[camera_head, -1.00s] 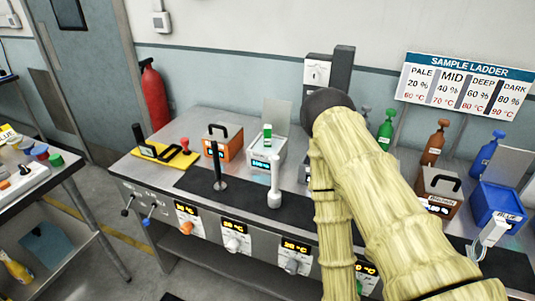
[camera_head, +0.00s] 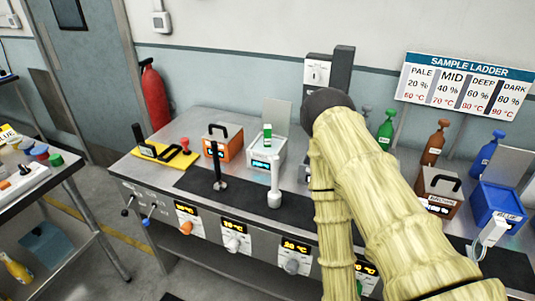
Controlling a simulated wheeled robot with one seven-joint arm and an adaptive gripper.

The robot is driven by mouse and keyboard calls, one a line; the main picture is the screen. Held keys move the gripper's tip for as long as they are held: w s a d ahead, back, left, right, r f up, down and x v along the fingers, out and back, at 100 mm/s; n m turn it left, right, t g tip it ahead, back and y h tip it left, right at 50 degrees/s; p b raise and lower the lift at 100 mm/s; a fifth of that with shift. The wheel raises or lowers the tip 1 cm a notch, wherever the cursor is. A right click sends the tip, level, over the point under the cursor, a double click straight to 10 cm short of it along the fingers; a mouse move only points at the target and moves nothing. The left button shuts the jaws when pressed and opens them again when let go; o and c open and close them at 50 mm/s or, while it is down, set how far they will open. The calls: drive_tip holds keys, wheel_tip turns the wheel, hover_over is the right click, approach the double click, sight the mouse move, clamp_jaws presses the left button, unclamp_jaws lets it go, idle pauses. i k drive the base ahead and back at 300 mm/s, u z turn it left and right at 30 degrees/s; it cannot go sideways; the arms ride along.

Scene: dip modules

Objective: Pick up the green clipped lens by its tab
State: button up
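A small green and white upright piece (camera_head: 267,134) stands at the white box with a lit display (camera_head: 263,158), in the middle of the bench. It may be the green clipped lens, but it is too small to tell its tab or lens. My arm, in a pale yellow cover, fills the right centre and hides part of the bench. My gripper does not show in this view.
An orange box (camera_head: 222,141), a yellow tray (camera_head: 168,155) and two upright posts (camera_head: 274,185) (camera_head: 218,168) stand around the white box. Green (camera_head: 385,134), brown (camera_head: 434,146) and blue (camera_head: 486,152) bottles, a brown box (camera_head: 438,192) and a blue bin (camera_head: 497,205) are at right.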

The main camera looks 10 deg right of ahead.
sight(266, 128)
drive_tip(key=z, duration=2.05)
drive_tip(key=k, duration=1.1)
drive_tip(key=u, duration=1.9)
drive_tip(key=i, duration=0.5)
drive_tip(key=u, duration=0.05)
